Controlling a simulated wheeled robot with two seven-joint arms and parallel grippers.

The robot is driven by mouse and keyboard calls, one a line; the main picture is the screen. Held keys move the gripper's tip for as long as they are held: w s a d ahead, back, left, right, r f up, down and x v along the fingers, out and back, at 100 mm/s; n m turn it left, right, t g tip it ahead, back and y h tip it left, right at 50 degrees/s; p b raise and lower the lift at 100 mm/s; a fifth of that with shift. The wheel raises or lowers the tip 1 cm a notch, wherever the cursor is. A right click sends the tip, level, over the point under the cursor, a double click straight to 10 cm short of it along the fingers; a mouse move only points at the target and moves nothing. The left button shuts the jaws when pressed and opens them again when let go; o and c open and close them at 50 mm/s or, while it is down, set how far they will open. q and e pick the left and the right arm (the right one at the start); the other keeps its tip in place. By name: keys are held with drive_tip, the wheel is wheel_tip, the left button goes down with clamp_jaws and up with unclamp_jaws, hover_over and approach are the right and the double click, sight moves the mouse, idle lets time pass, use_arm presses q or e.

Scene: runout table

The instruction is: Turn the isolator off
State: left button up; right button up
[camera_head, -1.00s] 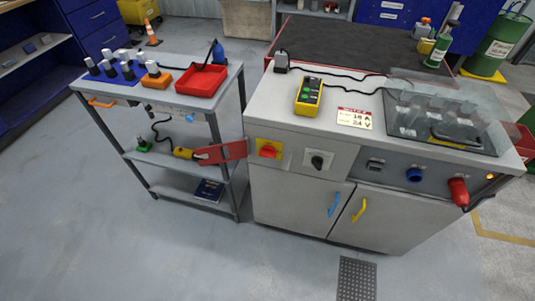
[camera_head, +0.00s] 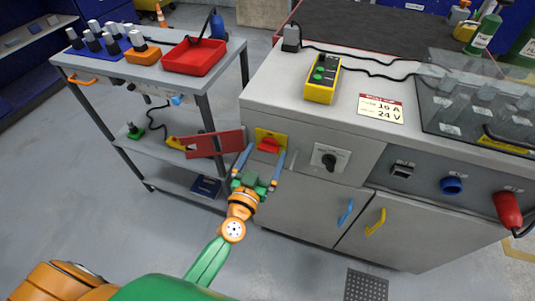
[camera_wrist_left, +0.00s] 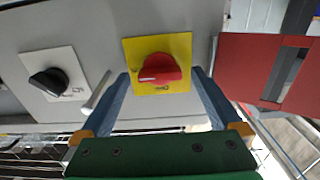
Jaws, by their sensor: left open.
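The isolator is a red rotary knob (camera_head: 268,145) on a yellow plate (camera_head: 262,134) at the left of the cabinet's front panel. In the left wrist view the red knob (camera_wrist_left: 160,69) shows a white mark pointing left on its yellow plate (camera_wrist_left: 183,45). My left gripper (camera_head: 260,162) is open, with its blue fingers on either side of the knob. In the left wrist view the fingers (camera_wrist_left: 160,85) reach toward the plate's lower corners, and nothing is between them but the knob ahead. I cannot tell whether they touch it. My right gripper is not in view.
A black knob on a white plate (camera_head: 330,158) is just right of the isolator. A red flat bar (camera_head: 215,143) is close to the left finger. A shelf cart (camera_head: 140,72) is at left.

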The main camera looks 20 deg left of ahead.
use_arm(q)
drive_tip(key=shift+w, duration=0.25)
drive_tip(key=c, duration=1.4)
